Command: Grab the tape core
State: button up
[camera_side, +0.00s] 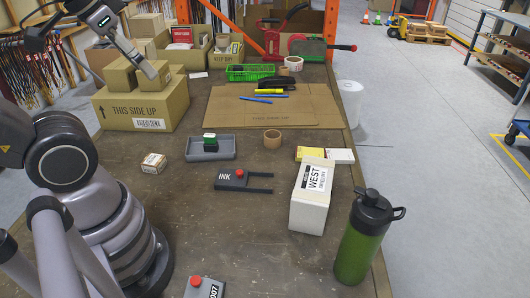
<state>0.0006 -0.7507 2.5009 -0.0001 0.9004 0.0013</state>
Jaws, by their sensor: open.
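The tape core (272,136), a short brown cardboard ring, stands on the dark bench in the middle, just below the flat cardboard sheet. Nothing touches it.
A grey tray (211,156) with a green-and-black stamp lies left of the core. Cartons (140,108) stand left; a flat cardboard sheet (225,108) lies behind.

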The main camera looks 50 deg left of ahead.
jog(key=shift+o, duration=0.3)
jog(key=o, duration=0.7)
